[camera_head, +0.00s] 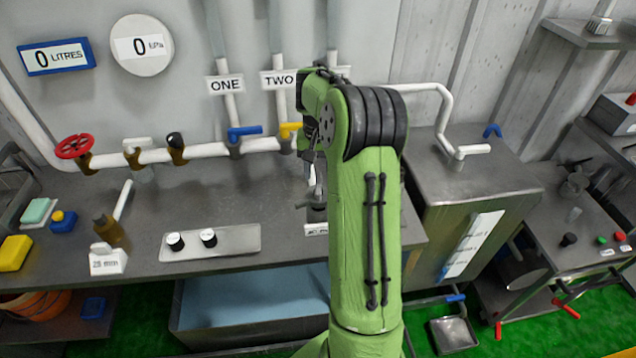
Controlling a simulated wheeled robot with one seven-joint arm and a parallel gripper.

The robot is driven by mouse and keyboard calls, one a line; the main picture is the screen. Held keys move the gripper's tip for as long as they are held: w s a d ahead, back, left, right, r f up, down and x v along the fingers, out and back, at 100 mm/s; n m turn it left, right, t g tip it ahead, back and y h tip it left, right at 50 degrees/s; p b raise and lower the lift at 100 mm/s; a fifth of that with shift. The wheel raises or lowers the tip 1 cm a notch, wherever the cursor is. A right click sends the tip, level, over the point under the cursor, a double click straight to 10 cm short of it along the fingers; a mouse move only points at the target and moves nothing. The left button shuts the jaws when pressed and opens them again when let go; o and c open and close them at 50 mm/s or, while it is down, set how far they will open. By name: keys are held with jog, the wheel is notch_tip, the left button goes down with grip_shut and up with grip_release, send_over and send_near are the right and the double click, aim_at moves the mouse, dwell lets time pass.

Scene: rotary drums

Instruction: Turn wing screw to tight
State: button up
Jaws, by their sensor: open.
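My green arm stands in the middle of the camera_head view. It reaches forward over the metal bench. My gripper (310,172) is small and dark here, pointing down at the left of the arm's far end, and partly hidden by the arm. It is open. Just below it on the bench is a dark fitting with small side arms (316,208), which looks like the wing screw. The arm covers part of it. I cannot tell its turn angle or whether the fingers touch it. A white label (315,230) in front of it is partly hidden and unreadable.
A pipe with valve handles, including a red wheel (74,147), runs along the wall behind. A steel cabinet (470,180) stands right of my arm.

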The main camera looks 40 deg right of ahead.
aim_at(319, 182)
notch_tip(319, 182, down, 4)
jog(key=shift+r, duration=0.1)
grip_shut()
